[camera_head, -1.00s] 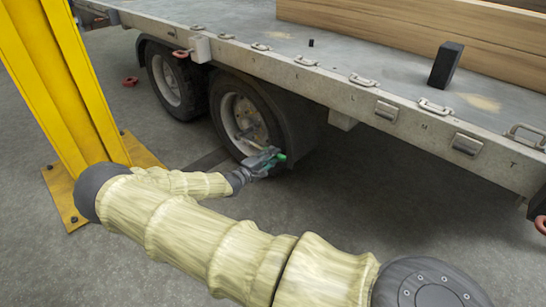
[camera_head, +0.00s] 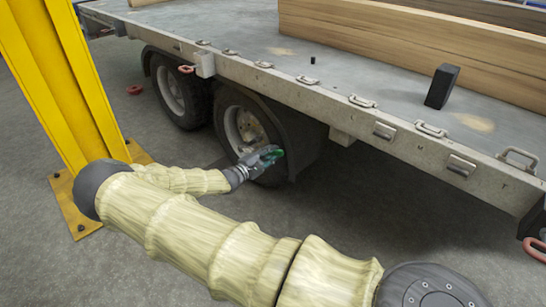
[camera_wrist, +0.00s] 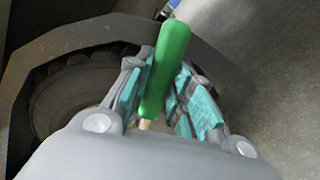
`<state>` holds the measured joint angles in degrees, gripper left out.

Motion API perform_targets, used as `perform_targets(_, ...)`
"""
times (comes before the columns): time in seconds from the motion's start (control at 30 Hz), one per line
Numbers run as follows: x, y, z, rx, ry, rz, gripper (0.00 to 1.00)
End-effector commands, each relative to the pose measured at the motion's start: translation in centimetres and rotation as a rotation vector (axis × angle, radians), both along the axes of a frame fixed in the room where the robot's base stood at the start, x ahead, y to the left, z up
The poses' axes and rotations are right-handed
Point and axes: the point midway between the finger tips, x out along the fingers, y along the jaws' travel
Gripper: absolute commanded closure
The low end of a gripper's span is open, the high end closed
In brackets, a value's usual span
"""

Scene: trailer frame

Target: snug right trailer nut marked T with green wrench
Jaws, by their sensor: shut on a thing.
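In the head view my gripper (camera_head: 258,161) is low in front of the trailer's nearer wheel (camera_head: 238,128). It is shut on the green wrench (camera_head: 279,153). In the wrist view the wrench's green handle (camera_wrist: 166,65) stands up between my teal finger pads (camera_wrist: 160,95); the wrench's far end is hidden behind my gripper. A letter T (camera_head: 503,185) shows on the trailer's side rail at the right. The nut marked T cannot be made out in either view.
The trailer deck (camera_head: 380,75) carries long timber (camera_head: 430,40) and a black block (camera_head: 443,87). A yellow post (camera_head: 55,80) stands at the left, close to my arm. A red hook (camera_head: 534,248) is at the right edge. The floor below the rail is clear.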

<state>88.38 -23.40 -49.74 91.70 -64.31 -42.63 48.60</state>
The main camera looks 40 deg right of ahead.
Motion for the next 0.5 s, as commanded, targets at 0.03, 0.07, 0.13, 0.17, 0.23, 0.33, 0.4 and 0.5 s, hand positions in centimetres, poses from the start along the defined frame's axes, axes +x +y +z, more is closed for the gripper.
perform_targets(0.03,0.3,0.0,0.8,-0.003,0.014,0.001,1.00)
perform_targets(0.07,0.4,0.0,1.0,-0.004,0.023,0.001,1.00)
perform_targets(0.13,0.5,0.0,1.1,-0.004,0.039,0.001,1.00)
perform_targets(0.17,0.5,0.0,1.2,-0.005,0.043,0.001,1.00)
perform_targets(0.23,0.6,0.0,1.4,-0.006,0.054,0.000,1.00)
perform_targets(0.33,1.0,0.1,2.2,-0.009,0.085,0.000,1.00)
perform_targets(0.4,1.4,0.1,2.9,-0.011,0.116,0.001,1.00)
perform_targets(0.5,2.0,0.2,3.6,-0.014,0.160,0.001,1.00)
